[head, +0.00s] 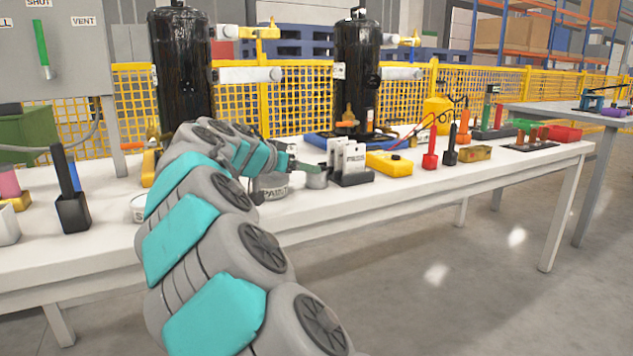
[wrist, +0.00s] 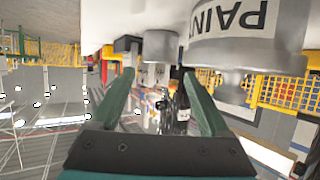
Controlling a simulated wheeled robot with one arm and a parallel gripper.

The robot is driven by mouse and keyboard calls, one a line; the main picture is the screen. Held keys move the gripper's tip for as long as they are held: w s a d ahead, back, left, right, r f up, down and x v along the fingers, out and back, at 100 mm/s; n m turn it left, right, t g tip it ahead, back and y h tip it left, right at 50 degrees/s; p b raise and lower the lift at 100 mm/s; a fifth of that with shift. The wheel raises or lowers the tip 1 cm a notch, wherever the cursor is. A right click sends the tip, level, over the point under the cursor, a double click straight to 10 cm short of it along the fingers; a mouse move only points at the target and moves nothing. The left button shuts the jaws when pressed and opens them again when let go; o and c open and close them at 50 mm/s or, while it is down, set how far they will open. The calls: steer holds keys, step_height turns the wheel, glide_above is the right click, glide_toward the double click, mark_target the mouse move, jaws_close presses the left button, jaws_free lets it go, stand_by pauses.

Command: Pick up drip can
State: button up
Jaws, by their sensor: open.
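A small plain grey metal can, which looks like the drip can (head: 317,178), stands on the white table beside the grey can marked PAINT (head: 272,187). My gripper (head: 303,166) is just left of the small can in the head view. In the wrist view, which is upside down, my two green fingers (wrist: 158,75) are spread apart with nothing held between them. The small can (wrist: 160,46) is ahead of them, roughly centred in the gap. The paint can (wrist: 238,50) looms close at the right there. I cannot tell whether a finger touches either can.
A black holder with white cards (head: 350,178) stands just right of the small can, with a yellow case (head: 390,164) beyond. Black compressor tanks (head: 357,70) stand behind.

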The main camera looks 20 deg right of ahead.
mark_target(317, 177)
steer(key=shift+x, duration=3.4)
steer(key=shift+c, duration=0.2)
steer(key=c, duration=1.1)
